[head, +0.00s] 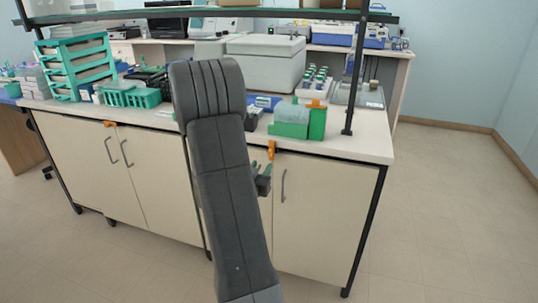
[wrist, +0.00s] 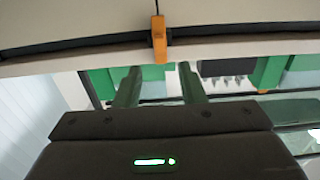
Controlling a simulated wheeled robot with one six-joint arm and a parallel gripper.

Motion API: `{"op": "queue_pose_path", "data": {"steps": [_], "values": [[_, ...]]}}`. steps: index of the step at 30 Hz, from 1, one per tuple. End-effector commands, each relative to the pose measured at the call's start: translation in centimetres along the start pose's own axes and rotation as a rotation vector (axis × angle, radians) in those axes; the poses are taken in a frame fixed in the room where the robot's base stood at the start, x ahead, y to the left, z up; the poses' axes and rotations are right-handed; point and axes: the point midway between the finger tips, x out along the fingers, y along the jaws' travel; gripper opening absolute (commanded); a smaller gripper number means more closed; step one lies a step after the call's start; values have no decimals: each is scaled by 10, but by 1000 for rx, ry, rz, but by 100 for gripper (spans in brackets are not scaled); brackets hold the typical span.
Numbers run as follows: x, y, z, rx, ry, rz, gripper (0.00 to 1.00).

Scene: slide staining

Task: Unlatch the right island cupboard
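The right island cupboard (head: 325,210) has cream doors with a grey handle (head: 283,186) on the right door; my arm hides much of its left door. Its orange latch (head: 271,149) sits at the top of the door seam, just under the counter edge. In the wrist view the latch (wrist: 159,38) is upright at the top middle, across a dark rail. My gripper (head: 265,178) is just below the latch in the head view. In the wrist view its two fingers (wrist: 159,84) are apart with nothing between them, and the latch lies beyond their tips, lined up with the gap.
The left cupboard (head: 130,175) has its own orange latch (head: 109,124). Green boxes (head: 298,120) stand on the white counter (head: 355,147) above the right cupboard. A black shelf post (head: 355,80) rises near the counter's right end. The floor (head: 450,210) to the right is clear.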

Motion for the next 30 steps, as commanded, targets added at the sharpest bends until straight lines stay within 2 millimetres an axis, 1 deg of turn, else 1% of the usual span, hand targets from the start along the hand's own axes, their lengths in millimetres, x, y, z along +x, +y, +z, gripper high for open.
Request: {"op": "queue_pose_path", "data": {"steps": [1,6,9,12,15,18,25,26,30], "values": [[13,2,0,1,0,4,36],[48,1,0,0,-1,3,36],[64,1,0,-1,0,1,36],[76,1,0,0,-1,1,36],[84,0,0,1,-1,0,36],[87,0,0,0,-2,-1,36],[87,0,0,-1,-2,-1,36],[87,0,0,-1,-2,-1,34],[87,0,0,-1,-2,-1,7]]}}
